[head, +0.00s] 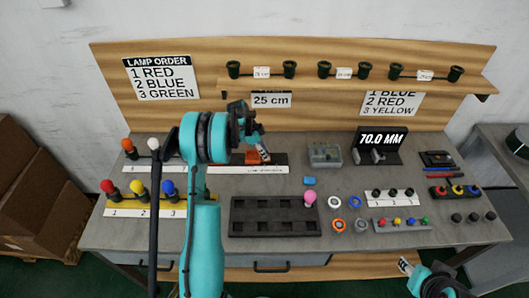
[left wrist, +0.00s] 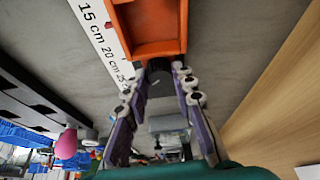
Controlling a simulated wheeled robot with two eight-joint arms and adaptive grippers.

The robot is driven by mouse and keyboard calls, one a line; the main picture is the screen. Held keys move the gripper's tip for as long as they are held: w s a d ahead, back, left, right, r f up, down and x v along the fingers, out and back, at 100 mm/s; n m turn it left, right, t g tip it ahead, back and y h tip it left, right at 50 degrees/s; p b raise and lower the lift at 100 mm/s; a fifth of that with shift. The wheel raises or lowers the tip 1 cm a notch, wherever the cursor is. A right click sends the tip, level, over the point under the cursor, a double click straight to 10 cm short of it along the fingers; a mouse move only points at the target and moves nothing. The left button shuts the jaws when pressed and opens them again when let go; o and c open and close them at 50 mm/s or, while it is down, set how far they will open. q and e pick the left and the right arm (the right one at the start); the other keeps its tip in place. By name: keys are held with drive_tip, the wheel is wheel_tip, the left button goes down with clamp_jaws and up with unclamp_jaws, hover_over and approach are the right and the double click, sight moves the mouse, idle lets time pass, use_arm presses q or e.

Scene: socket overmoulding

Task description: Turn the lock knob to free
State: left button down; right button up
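An orange slider (head: 252,157) sits on the long ruler strip (head: 220,169) at the back of the bench. In the left wrist view its open-topped orange body (left wrist: 150,35) fills the top. A dark round part, seemingly the lock knob (left wrist: 158,75), shows at its near end. My left gripper (head: 264,152) is at the slider; in the left wrist view its fingertips (left wrist: 161,70) stand apart on either side of the dark part. Whether they touch it I cannot tell. The arm hides part of the ruler in the head view. My right gripper (head: 404,265) is low at right, away from the bench.
A grey fixture (head: 324,155) and a display reading 70.0 MM (head: 381,139) stand right of the slider. A black tray (head: 236,230) with a pink ball (head: 310,198) beside it is in front. Coloured lamps (head: 138,187) stand left.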

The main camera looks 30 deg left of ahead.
use_arm(q)
drive_tip(key=n, duration=0.2)
drive_tip(key=n+t+y+b, duration=0.1)
drive_tip(key=n, duration=0.1)
drive_tip(key=shift+s+d+n+y, duration=0.1)
drive_tip(key=shift+n+y, duration=0.2)
drive_tip(key=shift+n, duration=0.1)
drive_tip(key=c, duration=1.3)
unclamp_jaws()
drive_tip(key=shift+o, duration=0.2)
